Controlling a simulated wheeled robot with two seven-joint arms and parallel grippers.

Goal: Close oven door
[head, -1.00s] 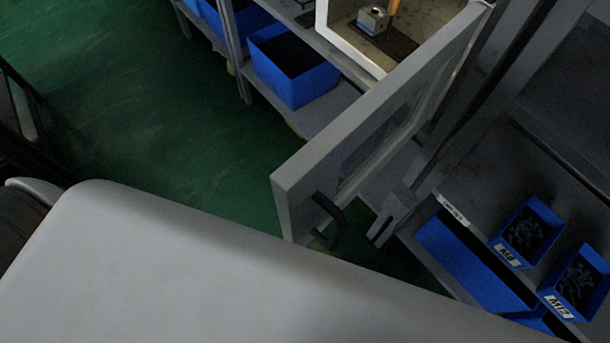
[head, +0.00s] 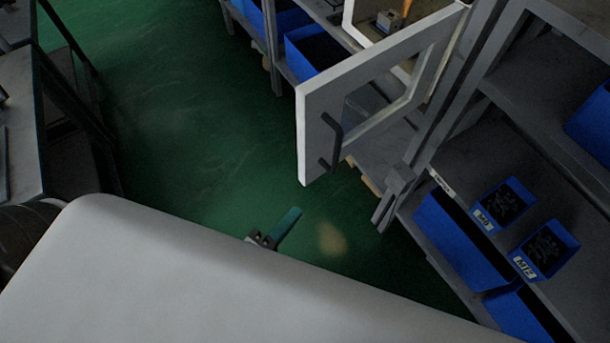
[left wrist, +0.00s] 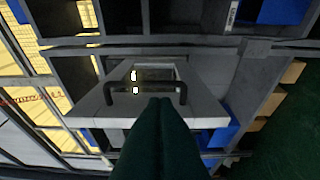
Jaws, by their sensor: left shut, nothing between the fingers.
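The oven door (head: 312,105) is pale grey with a window and stands open, swung out from the oven (head: 352,27) at the top of the head view. Its dark bar handle (head: 331,142) is on the face towards me. My left gripper (head: 292,218) is shut and empty, below the door in the head view and apart from it. In the left wrist view the shut dark green fingers (left wrist: 157,103) point towards the door (left wrist: 205,117) and cover part of it; the handle (left wrist: 131,90) lies just beyond them. My right gripper is not in view.
A metal block (head: 388,21) sits inside the oven. A rack with blue bins (head: 462,240) stands at the right. A dark frame (head: 75,100) stands at the left. Green floor (head: 190,130) between is clear.

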